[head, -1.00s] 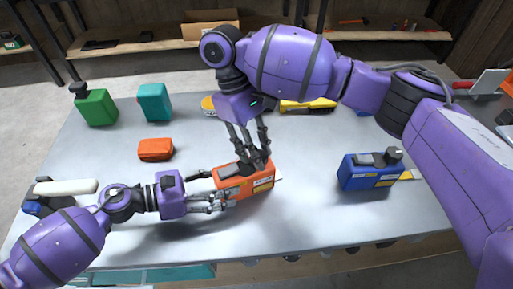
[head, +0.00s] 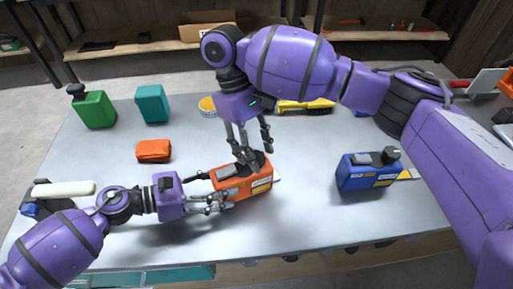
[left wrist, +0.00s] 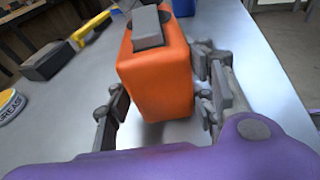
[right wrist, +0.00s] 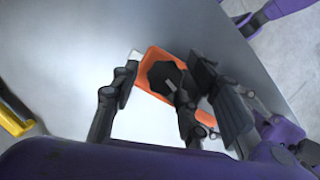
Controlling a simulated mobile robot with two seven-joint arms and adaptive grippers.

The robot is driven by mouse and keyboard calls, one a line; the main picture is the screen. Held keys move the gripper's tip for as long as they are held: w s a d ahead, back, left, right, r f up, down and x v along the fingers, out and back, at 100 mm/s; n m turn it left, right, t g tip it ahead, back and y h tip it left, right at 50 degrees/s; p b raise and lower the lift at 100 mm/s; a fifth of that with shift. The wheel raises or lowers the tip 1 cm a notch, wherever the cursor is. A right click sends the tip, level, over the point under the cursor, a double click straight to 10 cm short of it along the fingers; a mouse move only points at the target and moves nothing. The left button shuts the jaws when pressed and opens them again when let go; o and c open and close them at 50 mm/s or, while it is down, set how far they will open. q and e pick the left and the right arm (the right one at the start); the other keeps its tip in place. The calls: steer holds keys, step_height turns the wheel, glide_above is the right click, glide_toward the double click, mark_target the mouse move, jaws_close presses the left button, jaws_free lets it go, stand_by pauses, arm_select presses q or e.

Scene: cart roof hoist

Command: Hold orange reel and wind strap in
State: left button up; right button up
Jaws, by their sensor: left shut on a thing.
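The orange reel (head: 243,184), a box with a dark knob on top, stands on the grey table. My left gripper (head: 213,203) is shut on its near end, fingers along both sides; the left wrist view shows the orange body (left wrist: 158,80) between them. My right gripper (head: 255,148) is above the reel's top with its fingers spread. In the right wrist view the black knob (right wrist: 163,74) lies below and between these fingers, partly covered by one; contact cannot be told. A short pale strap end (head: 277,178) shows at the reel's right end.
A blue reel-like box (head: 366,172) stands at the right. A smaller orange item (head: 153,151), a green can (head: 94,108) and a teal box (head: 152,104) stand at the left. A yellow tool (head: 305,106) and a round tin (head: 208,105) lie behind my right gripper.

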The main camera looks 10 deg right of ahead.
arm_select(q)
steer(key=shift+f, duration=0.1)
arm_select(e)
steer(key=v, duration=1.2)
steer(key=shift+s, duration=0.1)
arm_select(q)
steer(key=o, duration=1.4)
steer(key=shift+o, duration=0.2)
steer(key=shift+r+v, duration=0.25)
steer(key=shift+v, duration=1.15)
steer(key=shift+r+v, duration=0.2)
steer(key=shift+v, duration=1.15)
steer(key=shift+r+v, duration=0.25)
steer(key=shift+v, duration=1.15)
steer(key=shift+d, duration=0.15)
